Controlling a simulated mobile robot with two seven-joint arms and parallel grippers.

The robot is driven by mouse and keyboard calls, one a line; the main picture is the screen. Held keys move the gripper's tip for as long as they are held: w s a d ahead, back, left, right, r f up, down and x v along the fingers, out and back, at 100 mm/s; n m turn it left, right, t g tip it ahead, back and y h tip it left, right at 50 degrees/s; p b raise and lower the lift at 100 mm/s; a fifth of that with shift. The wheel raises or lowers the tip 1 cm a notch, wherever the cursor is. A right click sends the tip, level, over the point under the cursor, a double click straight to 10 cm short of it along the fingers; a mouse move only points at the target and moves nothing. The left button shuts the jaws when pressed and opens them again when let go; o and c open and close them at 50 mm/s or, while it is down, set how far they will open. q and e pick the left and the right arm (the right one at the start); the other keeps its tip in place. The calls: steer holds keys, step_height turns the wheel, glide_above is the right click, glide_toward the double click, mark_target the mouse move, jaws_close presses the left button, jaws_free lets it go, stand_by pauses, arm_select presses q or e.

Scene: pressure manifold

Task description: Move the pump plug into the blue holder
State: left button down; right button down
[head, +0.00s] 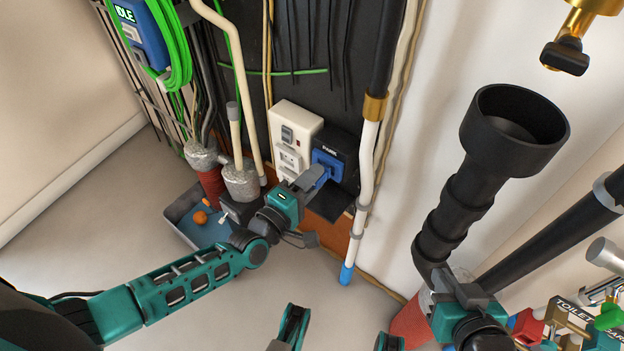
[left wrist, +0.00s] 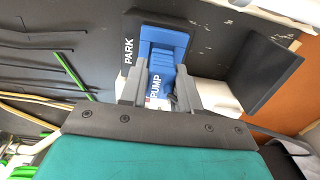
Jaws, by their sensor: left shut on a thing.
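My left gripper (head: 312,178) reaches the black box labelled PARK on the wall unit, and its grey fingers are shut on the blue pump plug (left wrist: 160,85). The plug shows between the fingers in the left wrist view, with the word PUMP on it. A blue holder (left wrist: 163,38) is on the PARK box (head: 345,151), directly beyond the plug. The plug is lined up with it and seems to meet it; how deep it sits I cannot tell.
A white socket panel (head: 294,138) stands left of the PARK box. A black flap (left wrist: 262,72) sticks out beside it. A white pipe with a blue end (head: 347,272) hangs to the right. The wide black hose (head: 452,215) and a blue-grey tray (head: 184,228) flank the space.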

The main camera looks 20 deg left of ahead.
arm_select(q)
steer(key=shift+w+d, duration=0.2)
steer(key=shift+w, duration=0.4)
arm_select(e)
steer(key=shift+f, duration=0.25)
stand_by(0.5)
arm_select(q)
steer(key=c, duration=0.7)
jaws_free()
steer(key=shift+c, duration=0.2)
steer(key=p+v, duration=0.2)
steer(key=v, duration=1.1)
arm_select(e)
steer(key=shift+s+d+r, duration=0.1)
steer(key=shift+d+r, duration=0.15)
steer(key=shift+r, duration=0.5)
arm_select(q)
steer(key=shift+d, duration=0.1)
